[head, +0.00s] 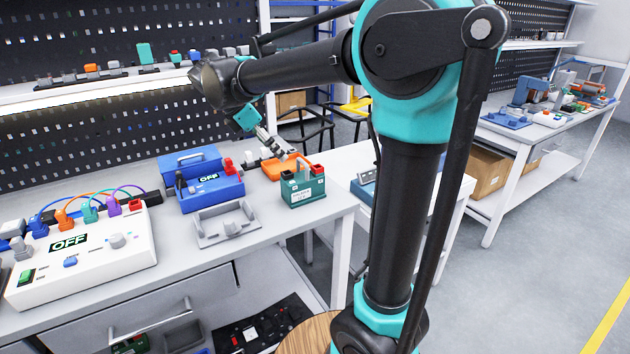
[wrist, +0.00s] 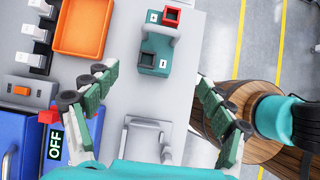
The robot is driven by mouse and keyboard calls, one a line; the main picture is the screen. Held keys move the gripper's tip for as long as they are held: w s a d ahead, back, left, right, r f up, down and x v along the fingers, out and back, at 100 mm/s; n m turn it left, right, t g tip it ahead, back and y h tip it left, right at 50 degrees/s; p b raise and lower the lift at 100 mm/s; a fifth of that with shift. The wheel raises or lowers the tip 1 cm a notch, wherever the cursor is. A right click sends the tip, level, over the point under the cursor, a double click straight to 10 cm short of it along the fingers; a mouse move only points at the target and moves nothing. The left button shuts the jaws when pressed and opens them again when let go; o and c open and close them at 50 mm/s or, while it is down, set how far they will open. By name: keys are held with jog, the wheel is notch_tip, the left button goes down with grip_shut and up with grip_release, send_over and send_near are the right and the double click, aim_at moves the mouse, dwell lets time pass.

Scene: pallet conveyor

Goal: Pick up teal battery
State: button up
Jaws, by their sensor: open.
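The teal battery (head: 303,194) stands upright on the bench near its right end in the head view. It has a white label and one red and one dark terminal on top. In the wrist view the battery (wrist: 153,55) lies ahead of the fingertips, seen from above, with nothing between them. My gripper (head: 269,146) is up and to the left of the battery in the head view. In the wrist view my gripper (wrist: 157,78) is open and empty, its green fingers wide apart on either side.
A grey holder (head: 226,223) sits left of the battery, beside a blue box (head: 208,183) reading OFF. An orange tray (wrist: 80,27) lies behind. A white panel (head: 85,255) with coloured cables stands at the left. The bench edge is close to the battery.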

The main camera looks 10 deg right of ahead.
aim_at(298, 177)
jog(key=x, duration=1.2)
jog(key=shift+d, duration=0.1)
jog(key=shift+x, duration=2.6)
jog(key=shift+w, duration=0.15)
jog(key=shift+c, duration=0.6)
grip_shut()
